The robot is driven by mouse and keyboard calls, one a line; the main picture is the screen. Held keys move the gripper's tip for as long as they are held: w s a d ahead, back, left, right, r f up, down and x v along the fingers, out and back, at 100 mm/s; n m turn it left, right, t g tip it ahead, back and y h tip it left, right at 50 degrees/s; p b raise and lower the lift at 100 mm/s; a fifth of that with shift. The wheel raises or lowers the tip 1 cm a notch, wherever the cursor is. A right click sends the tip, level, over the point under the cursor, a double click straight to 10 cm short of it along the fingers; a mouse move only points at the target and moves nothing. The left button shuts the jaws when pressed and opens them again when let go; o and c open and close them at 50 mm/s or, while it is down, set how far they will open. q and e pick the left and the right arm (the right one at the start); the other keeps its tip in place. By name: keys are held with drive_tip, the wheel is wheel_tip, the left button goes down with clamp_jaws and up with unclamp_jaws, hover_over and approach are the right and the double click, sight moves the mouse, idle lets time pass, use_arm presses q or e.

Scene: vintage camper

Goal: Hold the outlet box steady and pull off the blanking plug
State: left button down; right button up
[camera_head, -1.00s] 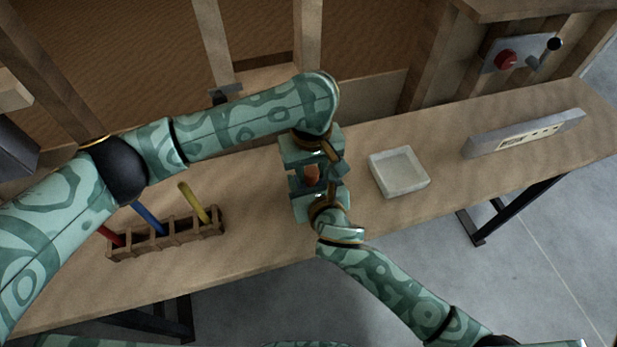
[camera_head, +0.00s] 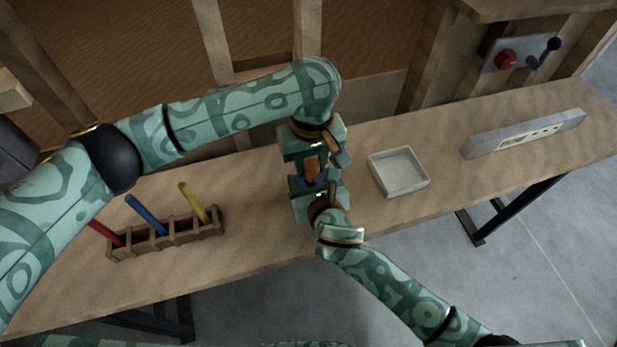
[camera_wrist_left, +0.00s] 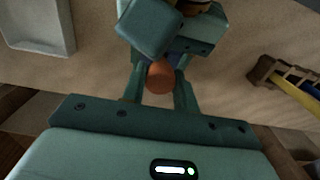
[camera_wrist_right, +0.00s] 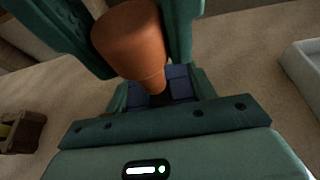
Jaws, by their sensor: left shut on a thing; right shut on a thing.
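The orange blanking plug (camera_head: 312,168) is between the fingers of my left gripper (camera_head: 313,160), which is shut on it from the far side. It also shows in the left wrist view (camera_wrist_left: 160,77). The dark blue outlet box (camera_wrist_right: 179,82) is held between the fingers of my right gripper (camera_wrist_right: 160,90), on the near side. In the right wrist view the plug (camera_wrist_right: 130,40) tapers to a narrow end whose tip is close to the box, by a dark opening. I cannot tell whether the tip is fully clear of it. The grippers hide much of the box.
A pale square tray (camera_head: 399,188) stands empty to the right on the bench (camera_head: 260,180). A wooden rack (camera_head: 165,238) with red, blue and yellow-handled tools is at left. A grey strip (camera_head: 524,134) lies at far right. Bench between is clear.

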sight(311, 164)
use_arm(q)
drive_tip(key=shift+r, duration=0.4)
drive_tip(key=shift+r, duration=2)
use_arm(e)
drive_tip(key=o, duration=1.2)
drive_tip(key=shift+c, duration=0.2)
drive_tip(key=v, duration=1.2)
use_arm(q)
drive_tip(key=shift+f, duration=0.1)
